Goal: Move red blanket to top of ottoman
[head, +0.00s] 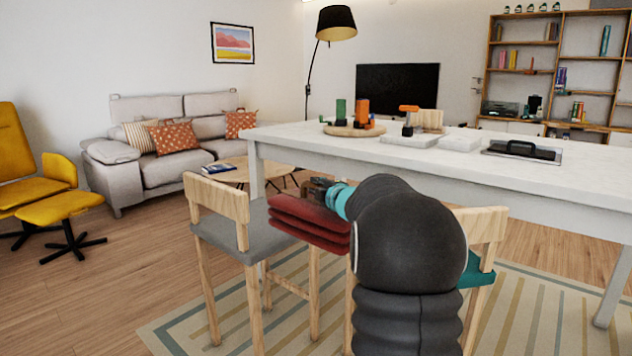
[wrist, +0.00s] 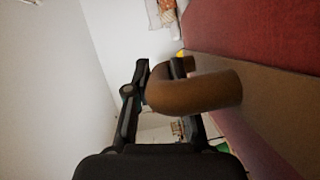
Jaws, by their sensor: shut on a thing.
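The red blanket (head: 308,222) is a folded, layered bundle with a brown strap-like handle (wrist: 200,92). It hangs in the air in front of the grey-seated chair, and its red cloth also fills the upper right of the wrist view (wrist: 260,30). My gripper (head: 322,190) is shut on the blanket's brown handle; my dark arm hides part of the blanket's right end. The yellow ottoman (head: 62,205) stands on a dark star-shaped foot at the left in the head view, in front of the yellow armchair, well apart from my gripper. Its top is bare.
A grey-seated wooden chair (head: 218,200) stands close behind and left of the blanket. A long white table (head: 400,160) with toys and trays lies beyond. A grey sofa (head: 170,168) and low round table (head: 240,176) stand further back. Wooden floor (head: 110,275) is clear at left.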

